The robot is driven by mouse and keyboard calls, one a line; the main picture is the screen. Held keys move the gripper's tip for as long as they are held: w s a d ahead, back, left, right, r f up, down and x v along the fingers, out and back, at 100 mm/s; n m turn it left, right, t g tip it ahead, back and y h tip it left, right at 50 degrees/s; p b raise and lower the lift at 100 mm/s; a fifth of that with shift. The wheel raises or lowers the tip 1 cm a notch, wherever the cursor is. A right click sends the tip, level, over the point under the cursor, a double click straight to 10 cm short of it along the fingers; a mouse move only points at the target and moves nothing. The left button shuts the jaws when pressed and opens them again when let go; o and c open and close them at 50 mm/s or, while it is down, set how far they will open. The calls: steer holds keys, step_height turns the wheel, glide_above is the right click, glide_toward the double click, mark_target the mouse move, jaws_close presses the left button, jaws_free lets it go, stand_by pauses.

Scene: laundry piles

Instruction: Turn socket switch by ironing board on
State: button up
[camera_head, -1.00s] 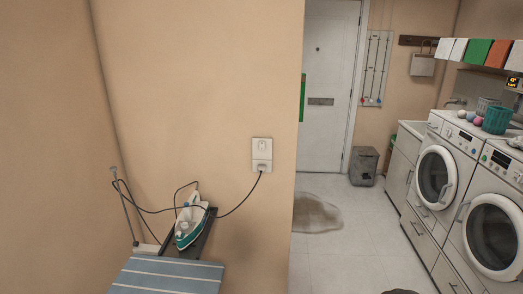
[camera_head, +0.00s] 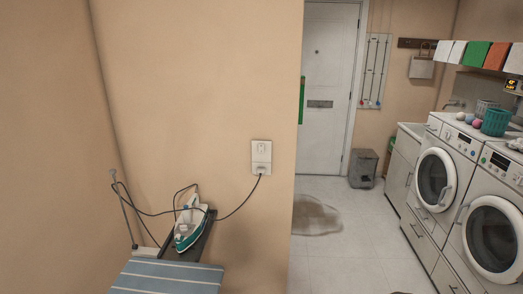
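The white socket plate with its switch (camera_head: 261,147) is on the beige wall, near the wall's right edge. A plug sits in its lower part, and a dark cord runs from it down left to the iron. Whether the switch is on or off is too small to tell. The ironing board (camera_head: 168,278) with a blue striped cover shows at the bottom, cut off by the frame. A white and green iron (camera_head: 189,224) stands on the dark rest at its far end. My gripper is not in view.
Right of the wall corner, a tiled floor (camera_head: 335,262) with a brownish puddle-like patch (camera_head: 315,215) leads to a white door (camera_head: 327,90). A grey bin (camera_head: 363,168) stands beside it. Washing machines (camera_head: 440,172) line the right side. The wall before the socket is unobstructed.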

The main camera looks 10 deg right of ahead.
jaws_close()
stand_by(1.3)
